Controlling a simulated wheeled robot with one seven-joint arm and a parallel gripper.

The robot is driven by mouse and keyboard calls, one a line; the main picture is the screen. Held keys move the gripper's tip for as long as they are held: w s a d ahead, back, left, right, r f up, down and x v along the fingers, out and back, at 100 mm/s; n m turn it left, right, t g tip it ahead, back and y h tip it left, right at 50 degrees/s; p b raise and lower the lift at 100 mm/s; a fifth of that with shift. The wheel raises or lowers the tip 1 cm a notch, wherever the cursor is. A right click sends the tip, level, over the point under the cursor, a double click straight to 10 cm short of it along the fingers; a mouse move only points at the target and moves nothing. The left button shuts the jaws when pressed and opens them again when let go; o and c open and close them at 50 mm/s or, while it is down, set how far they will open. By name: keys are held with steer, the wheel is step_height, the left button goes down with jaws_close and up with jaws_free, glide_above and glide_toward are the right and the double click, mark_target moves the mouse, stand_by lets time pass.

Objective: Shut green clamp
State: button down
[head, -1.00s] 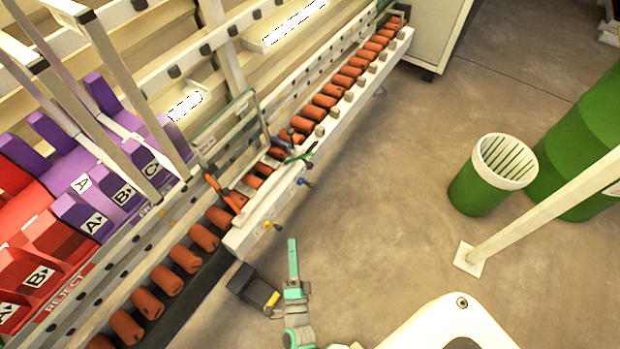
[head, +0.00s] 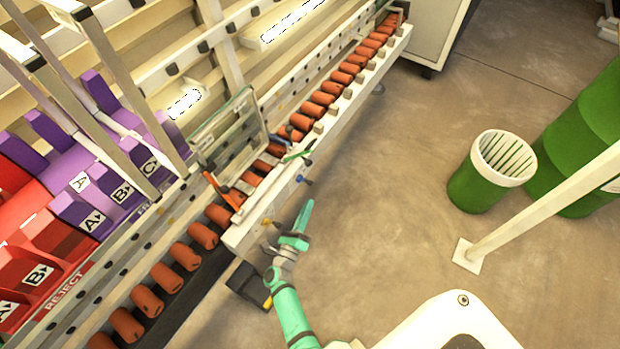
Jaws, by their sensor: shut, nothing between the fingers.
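The green clamp (head: 297,155) is a small green handle on the front rail of the roller conveyor, near the middle of the picture. It sticks out to the right from the rail; whether it is open or shut is too small to tell. My gripper (head: 308,206) is teal and shut, with nothing in it. It is over the floor just in front of the rail, below and slightly right of the green clamp, and apart from it. Its tip points up the picture towards the clamp.
An orange clamp (head: 227,191) stands left of the green one, beside a glass-like panel (head: 225,125). Blue (head: 303,180) and yellow (head: 268,222) knobs stick out from the rail. Orange rollers (head: 322,98) line the conveyor. A green bin (head: 478,187) stands on open floor to the right.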

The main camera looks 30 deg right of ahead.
mark_target(301, 155)
steer(key=w+d+r, duration=0.4)
steer(key=w+d, duration=0.3)
steer(key=w, duration=0.1)
stand_by(0.5)
steer(key=shift+w+d+r, duration=0.1)
steer(key=shift+w, duration=0.05)
